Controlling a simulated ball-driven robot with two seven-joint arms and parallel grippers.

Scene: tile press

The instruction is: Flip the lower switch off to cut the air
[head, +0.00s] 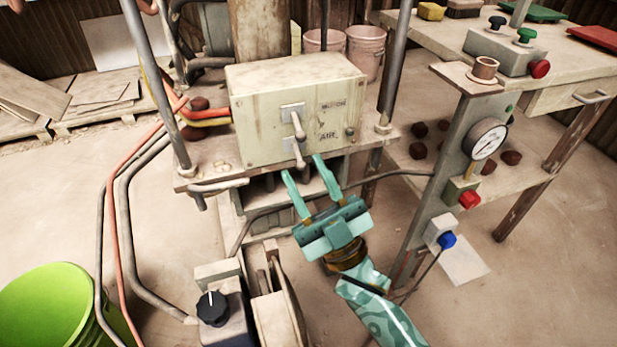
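The switch box (260,112) is a worn cream metal box on the press frame, with two toggle switches on its front. The upper switch (297,124) sits beside a label that seems to read MOTION. The lower switch (299,156) sits beside the label AIR, and its lever hangs downward. My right gripper (302,172) is open, with its two teal fingers pointing up just below the box. The lower lever's tip is close to the fingers, nearest the left one. I cannot tell whether they touch. My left gripper is not in view.
A pressure gauge (485,139) and a red button (469,199) are on the post at the right. A blue button (447,240) is lower down. A black knob (212,308) is at the bottom, and a green bucket (45,305) stands at lower left. Hoses run down the left side.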

